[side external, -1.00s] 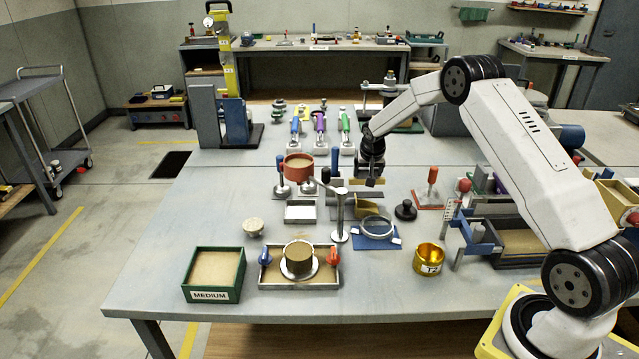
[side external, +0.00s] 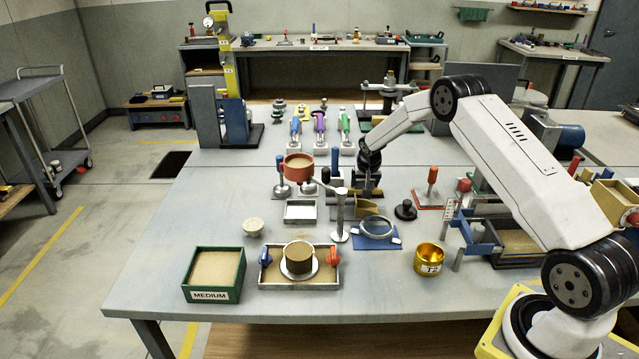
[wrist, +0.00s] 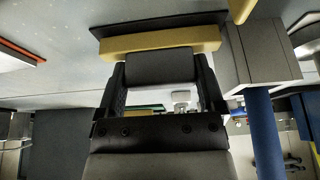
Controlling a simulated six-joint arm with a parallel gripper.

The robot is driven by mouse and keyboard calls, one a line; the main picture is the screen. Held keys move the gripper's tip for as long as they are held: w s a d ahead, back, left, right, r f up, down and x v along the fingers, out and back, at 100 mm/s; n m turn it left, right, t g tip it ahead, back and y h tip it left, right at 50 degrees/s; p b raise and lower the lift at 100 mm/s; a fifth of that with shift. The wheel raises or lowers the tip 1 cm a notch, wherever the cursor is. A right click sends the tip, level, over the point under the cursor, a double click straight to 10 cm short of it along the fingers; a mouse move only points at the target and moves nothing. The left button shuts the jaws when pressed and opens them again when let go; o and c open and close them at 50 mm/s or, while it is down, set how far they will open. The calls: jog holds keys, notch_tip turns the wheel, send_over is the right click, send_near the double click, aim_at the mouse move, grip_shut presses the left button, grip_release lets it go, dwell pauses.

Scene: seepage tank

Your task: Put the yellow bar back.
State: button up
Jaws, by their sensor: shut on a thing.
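The yellow bar (wrist: 160,41) lies crosswise at my fingertips in the wrist view, with a dark grey block against its near side. My gripper (wrist: 160,66) is shut on the bar's grey block, one finger at each end of it. A thin dark strip (wrist: 110,29) shows just beyond the bar, close to it. I cannot tell whether the bar touches the strip. The bar is mostly hidden there by the fingers.
A grey post stand (side external: 340,215) and a red bowl (side external: 299,166) stand left of my gripper. A black knob (side external: 405,210) and a red-handled tool (side external: 432,178) are to the right. A ring on a blue plate (side external: 377,228) is in front.

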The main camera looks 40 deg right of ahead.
jog(key=shift+f, duration=0.1)
jog(key=o, duration=1.3)
jog(key=v, duration=1.2)
